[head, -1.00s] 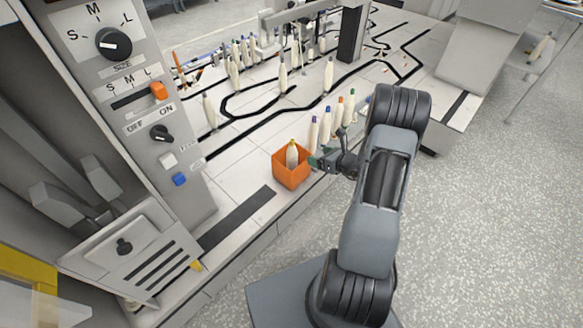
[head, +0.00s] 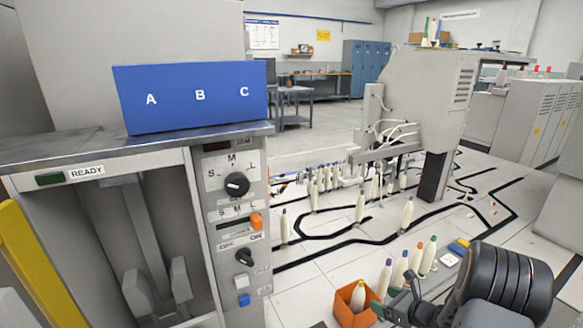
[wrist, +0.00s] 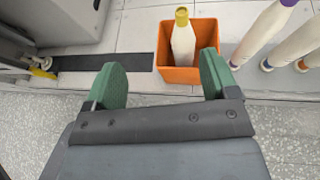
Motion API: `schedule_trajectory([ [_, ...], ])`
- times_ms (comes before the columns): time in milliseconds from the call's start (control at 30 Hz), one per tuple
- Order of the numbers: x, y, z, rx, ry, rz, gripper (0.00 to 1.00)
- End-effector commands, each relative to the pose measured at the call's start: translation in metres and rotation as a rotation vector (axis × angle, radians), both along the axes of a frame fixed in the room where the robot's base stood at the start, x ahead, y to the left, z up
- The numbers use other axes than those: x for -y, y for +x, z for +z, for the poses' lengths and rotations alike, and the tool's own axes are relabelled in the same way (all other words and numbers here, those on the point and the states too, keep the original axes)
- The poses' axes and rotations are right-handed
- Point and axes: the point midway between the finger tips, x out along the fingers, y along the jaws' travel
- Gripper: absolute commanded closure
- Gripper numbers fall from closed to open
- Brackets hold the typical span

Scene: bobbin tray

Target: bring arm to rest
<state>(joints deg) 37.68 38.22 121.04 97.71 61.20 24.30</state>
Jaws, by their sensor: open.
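My gripper (wrist: 160,85) is open in the wrist view, its two green fingers apart with nothing between them. It also shows at the bottom of the head view (head: 392,308), beside the orange bin. The orange bin (wrist: 178,76) stands on the white table just beyond the fingers, holding one white bobbin (wrist: 183,45) with a yellow top, which stands upright. The bin also shows in the head view (head: 345,312). My arm covers the lower right of the head view.
Several bobbins with coloured tops, one purple-topped (head: 385,277), stand right of the bin. A control panel (head: 238,215) with knobs and a blue box (head: 190,112) marked A, B, C are at left. A grey machine (head: 430,95) stands behind. Grey floor lies before the table edge.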

Motion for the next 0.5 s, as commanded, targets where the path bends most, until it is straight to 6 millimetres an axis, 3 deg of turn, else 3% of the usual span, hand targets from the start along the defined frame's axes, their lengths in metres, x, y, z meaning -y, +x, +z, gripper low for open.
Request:
schedule_trajectory([
  [33,-0.02,-0.001,0.045,0.026,-0.066,0.104,0.2],
  [167,-0.077,-0.022,0.134,0.103,-0.294,0.451,0.2],
  [300,-0.129,-0.066,0.226,0.216,-0.606,0.876,0.2],
  [400,-0.15,-0.101,0.283,0.305,-0.843,1.164,0.2],
  [500,-0.158,-0.132,0.331,0.39,-1.075,1.415,0.2],
])
